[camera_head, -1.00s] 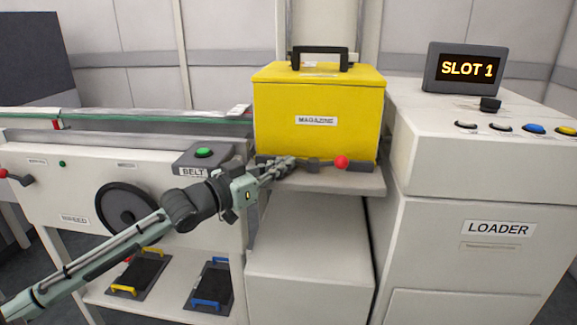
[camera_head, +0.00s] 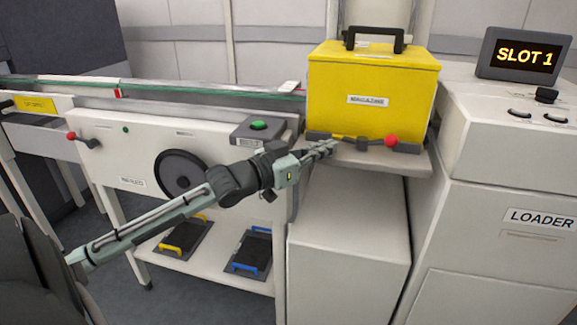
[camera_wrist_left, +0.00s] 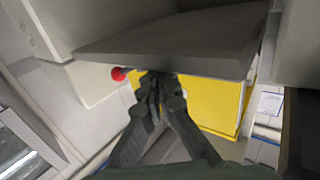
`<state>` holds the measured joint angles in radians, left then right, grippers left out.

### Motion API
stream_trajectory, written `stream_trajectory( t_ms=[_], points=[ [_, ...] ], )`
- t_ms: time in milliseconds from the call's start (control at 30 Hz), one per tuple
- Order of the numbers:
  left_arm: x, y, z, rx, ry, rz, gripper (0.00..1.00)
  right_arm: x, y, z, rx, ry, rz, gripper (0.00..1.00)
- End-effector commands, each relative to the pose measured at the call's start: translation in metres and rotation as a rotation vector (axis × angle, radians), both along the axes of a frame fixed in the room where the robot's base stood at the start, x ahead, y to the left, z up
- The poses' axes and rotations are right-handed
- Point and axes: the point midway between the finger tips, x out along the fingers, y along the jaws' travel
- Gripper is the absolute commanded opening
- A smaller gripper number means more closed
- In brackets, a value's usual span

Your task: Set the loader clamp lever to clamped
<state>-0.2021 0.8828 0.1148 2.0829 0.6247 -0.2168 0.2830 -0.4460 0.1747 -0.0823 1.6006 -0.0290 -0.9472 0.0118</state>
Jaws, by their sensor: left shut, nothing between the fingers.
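The clamp lever (camera_head: 367,143) is a dark bar with a red ball knob (camera_head: 390,140). It lies along the front edge of the loader shelf, before the yellow magazine (camera_head: 375,97), with its knob toward the right. My left gripper (camera_head: 330,148) is shut and empty, just left of the lever at the shelf's front edge; I cannot tell whether it touches the bar. In the left wrist view the closed fingers (camera_wrist_left: 156,80) point toward the yellow magazine (camera_wrist_left: 205,103), and the red knob (camera_wrist_left: 119,73) shows just left of the fingertips. My right gripper is out of view.
The loader shelf (camera_head: 405,160) juts out under the magazine. The LOADER cabinet (camera_head: 500,190) with a SLOT 1 screen (camera_head: 525,55) stands right. The BELT button box (camera_head: 258,130), handwheel (camera_head: 183,175) and another red-knobbed lever (camera_head: 85,140) are left.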

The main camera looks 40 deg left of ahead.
Motion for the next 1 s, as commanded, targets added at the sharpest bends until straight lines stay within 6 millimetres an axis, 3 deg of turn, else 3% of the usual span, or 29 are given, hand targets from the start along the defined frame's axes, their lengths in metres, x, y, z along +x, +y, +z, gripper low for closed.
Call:
stream_trajectory(
  t_ms=[33, 500, 700, 1000],
  points=[
    [0.001, -0.001, 0.002, -0.001, 0.000, 0.000, 0.00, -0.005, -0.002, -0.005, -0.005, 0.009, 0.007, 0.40],
    [-0.081, -0.001, -0.001, -0.001, 0.002, 0.001, 0.00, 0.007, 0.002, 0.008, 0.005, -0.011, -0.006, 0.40],
    [-0.097, -0.002, 0.000, -0.001, -0.001, 0.001, 0.00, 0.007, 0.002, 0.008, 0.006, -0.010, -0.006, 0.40],
    [-0.099, -0.001, 0.001, -0.001, -0.002, 0.001, 0.00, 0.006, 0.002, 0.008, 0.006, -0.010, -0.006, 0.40]
  ],
)
